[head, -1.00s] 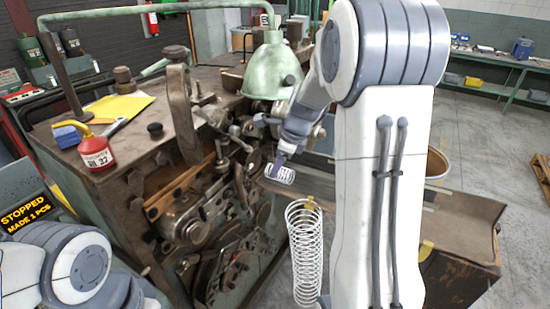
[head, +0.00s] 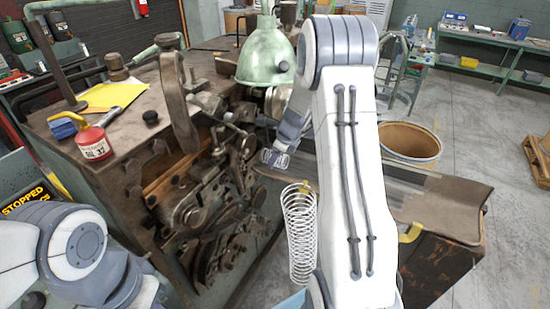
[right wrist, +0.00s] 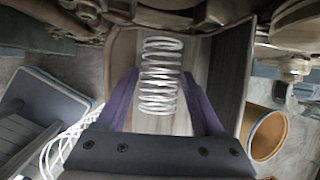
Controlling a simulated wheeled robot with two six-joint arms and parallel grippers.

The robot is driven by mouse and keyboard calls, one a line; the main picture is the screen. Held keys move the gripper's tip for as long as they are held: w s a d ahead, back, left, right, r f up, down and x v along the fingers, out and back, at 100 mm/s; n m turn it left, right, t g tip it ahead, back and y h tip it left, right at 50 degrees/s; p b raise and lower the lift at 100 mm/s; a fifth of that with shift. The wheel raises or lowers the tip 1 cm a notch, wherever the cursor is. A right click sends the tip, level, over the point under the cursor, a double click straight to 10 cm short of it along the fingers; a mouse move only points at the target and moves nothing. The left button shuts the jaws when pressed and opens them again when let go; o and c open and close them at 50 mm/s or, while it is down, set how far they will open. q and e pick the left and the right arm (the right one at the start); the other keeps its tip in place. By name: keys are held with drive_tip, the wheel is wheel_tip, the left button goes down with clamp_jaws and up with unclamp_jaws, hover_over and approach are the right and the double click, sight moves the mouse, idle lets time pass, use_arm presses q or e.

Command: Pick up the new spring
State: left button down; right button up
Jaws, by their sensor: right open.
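The new spring (head: 275,158), a short white wire coil, is at the machine's front by the near end of the metal chute (head: 440,205). In the right wrist view the spring (right wrist: 161,75) stands out against the chute (right wrist: 228,75). My right gripper (right wrist: 160,88) is open, with one purple finger on each side of the spring. I see a gap on both sides. In the head view the right gripper (head: 269,150) is small and partly hidden by its own arm. My left arm shows at lower left, but its gripper is not in view.
A long white coil (head: 300,235) hangs upright below the chute, close to my right arm; part of it shows in the right wrist view (right wrist: 55,150). The coiling machine (head: 130,180) with a green lamp (head: 266,55) fills the left. A brown barrel (head: 408,145) stands behind the chute.

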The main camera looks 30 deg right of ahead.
drive_tip(key=c, duration=1)
